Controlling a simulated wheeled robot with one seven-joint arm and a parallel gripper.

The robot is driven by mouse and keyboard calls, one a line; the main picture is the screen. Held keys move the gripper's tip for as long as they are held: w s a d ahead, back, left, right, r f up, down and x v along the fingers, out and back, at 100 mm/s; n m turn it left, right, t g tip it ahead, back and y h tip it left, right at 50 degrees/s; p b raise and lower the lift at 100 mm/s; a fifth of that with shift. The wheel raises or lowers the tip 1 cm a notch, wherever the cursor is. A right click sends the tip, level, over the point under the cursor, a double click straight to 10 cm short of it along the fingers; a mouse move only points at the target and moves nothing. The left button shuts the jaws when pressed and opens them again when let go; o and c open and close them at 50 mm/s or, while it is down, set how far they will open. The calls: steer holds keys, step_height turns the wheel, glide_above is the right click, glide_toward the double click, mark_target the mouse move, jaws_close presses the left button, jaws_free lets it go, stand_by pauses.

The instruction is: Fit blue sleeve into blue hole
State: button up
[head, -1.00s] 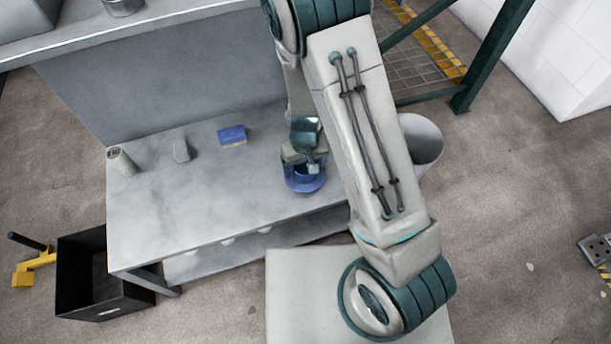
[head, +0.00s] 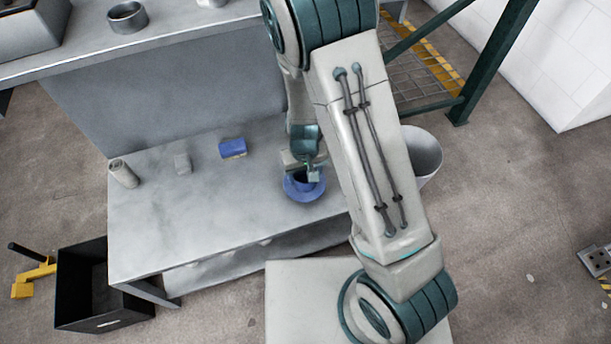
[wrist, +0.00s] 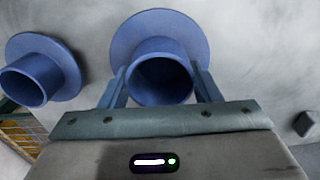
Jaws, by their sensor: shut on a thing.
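A blue flanged sleeve (wrist: 158,78) stands between the two fingers of my gripper (wrist: 161,88) in the wrist view, its open tube towards the camera and its wide flange on the far side. My gripper is shut on it. In the head view the blue flange (head: 303,194) shows over the bench's right part, below my gripper (head: 312,174); I cannot tell whether it touches the bench. A second blue flanged piece (wrist: 38,72) is at the left in the wrist view, apart from the gripper. I cannot make out which thing has the blue hole.
The grey bench (head: 190,225) also bears a blue block (head: 232,148), a small grey piece (head: 182,163) and a pale cylinder (head: 123,173). A grey ring (head: 127,17) sits on the raised shelf behind. A black bin (head: 88,290) is at the left; a pale bin (head: 424,155) stands at the right.

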step_height(320, 180, up, 2)
steer(key=shift+d+r, duration=0.15)
steer(key=shift+r, duration=0.1)
steer(key=s+d+r+p, duration=0.2)
steer(key=s+d+r, duration=0.4)
steer(key=d, duration=0.3)
steer(key=shift+s, duration=0.55)
